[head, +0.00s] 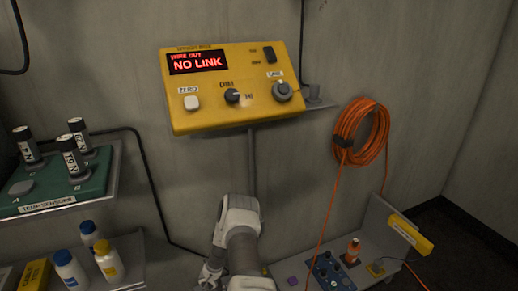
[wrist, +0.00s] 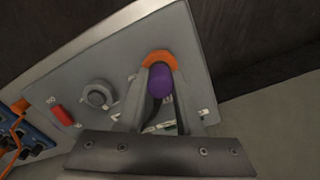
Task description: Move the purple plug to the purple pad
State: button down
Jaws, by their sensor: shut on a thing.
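My gripper (wrist: 162,100) is shut on the purple plug (wrist: 161,82) in the wrist view. The plug's rounded purple body shows between the two fingers. An orange ring (wrist: 157,57) on a grey panel shows right behind the plug; I cannot tell whether the plug sits in it or is apart from it. A dark cord seems to run below the plug. In the head view the plug is hidden by my arm. A small flat purple patch (head: 292,281), likely the purple pad, lies on the lower right shelf.
The grey panel (wrist: 195,75) has a round knob (wrist: 99,95) and red switch (wrist: 62,115). Bottles (head: 108,260) stand at left. An orange cable coil (head: 360,135) hangs right.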

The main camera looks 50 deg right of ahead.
jog(key=shift+r, duration=0.15)
dwell(0.8)
jog(key=shift+r+p, duration=1.85)
jog(key=shift+r, duration=1.05)
jog(key=shift+f, duration=0.1)
